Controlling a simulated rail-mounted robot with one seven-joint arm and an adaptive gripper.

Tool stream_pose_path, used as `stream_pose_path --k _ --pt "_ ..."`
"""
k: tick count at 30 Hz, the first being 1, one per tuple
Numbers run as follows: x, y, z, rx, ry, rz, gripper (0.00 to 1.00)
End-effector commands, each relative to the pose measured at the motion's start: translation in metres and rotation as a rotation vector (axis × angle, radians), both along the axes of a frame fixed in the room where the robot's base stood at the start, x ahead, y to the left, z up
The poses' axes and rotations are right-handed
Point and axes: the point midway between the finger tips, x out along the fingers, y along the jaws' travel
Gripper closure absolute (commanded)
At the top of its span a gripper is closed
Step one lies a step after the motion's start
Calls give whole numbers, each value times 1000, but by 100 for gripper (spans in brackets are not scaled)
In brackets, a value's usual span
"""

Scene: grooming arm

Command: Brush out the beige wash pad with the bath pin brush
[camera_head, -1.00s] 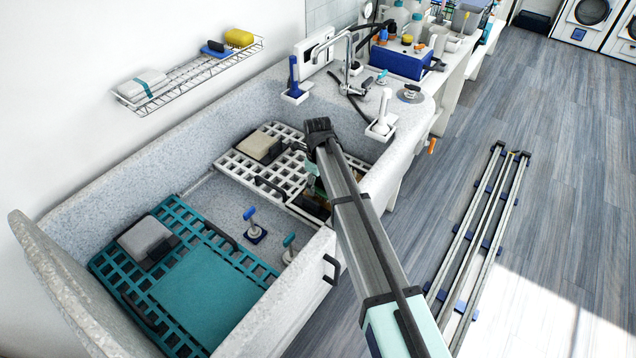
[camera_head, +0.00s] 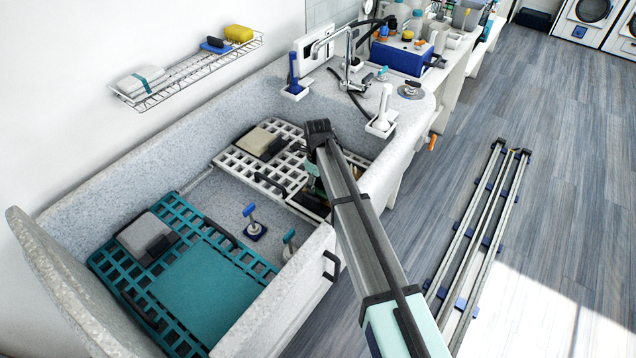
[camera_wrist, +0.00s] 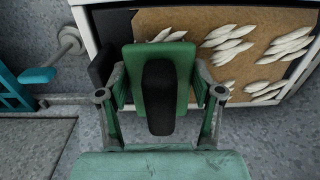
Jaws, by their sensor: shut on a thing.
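My gripper (camera_wrist: 161,92) is shut on a green block-shaped brush (camera_wrist: 185,80) with a black middle part. In the head view, a bit of green (camera_head: 313,171) shows beside my arm, which hides most of the gripper. The beige wash pad (camera_wrist: 185,20) lies flat ahead of the brush in the wrist view, with several white tufts on it. The brush overlaps its near edge in the picture; I cannot tell whether they touch. The brush's underside is hidden. In the head view, only a brown strip of the pad (camera_head: 311,204) shows beside my arm.
The basin holds a white grid rack (camera_head: 237,160) with a beige-and-black block (camera_head: 257,142), and a teal grid rack (camera_head: 177,215) with a teal pad (camera_head: 205,295) and grey block (camera_head: 146,235). The basin's front wall (camera_head: 290,295) is close.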

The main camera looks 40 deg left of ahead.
Motion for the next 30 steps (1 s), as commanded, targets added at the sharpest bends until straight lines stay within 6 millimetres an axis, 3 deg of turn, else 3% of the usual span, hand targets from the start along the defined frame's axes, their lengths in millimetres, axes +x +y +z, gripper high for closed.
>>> stream_pose_path --k 5,18,30 --pt "12 3 0 0 0 -1 62" --pt "70 9 0 0 0 -1 62" --pt "73 8 -1 0 0 0 62"
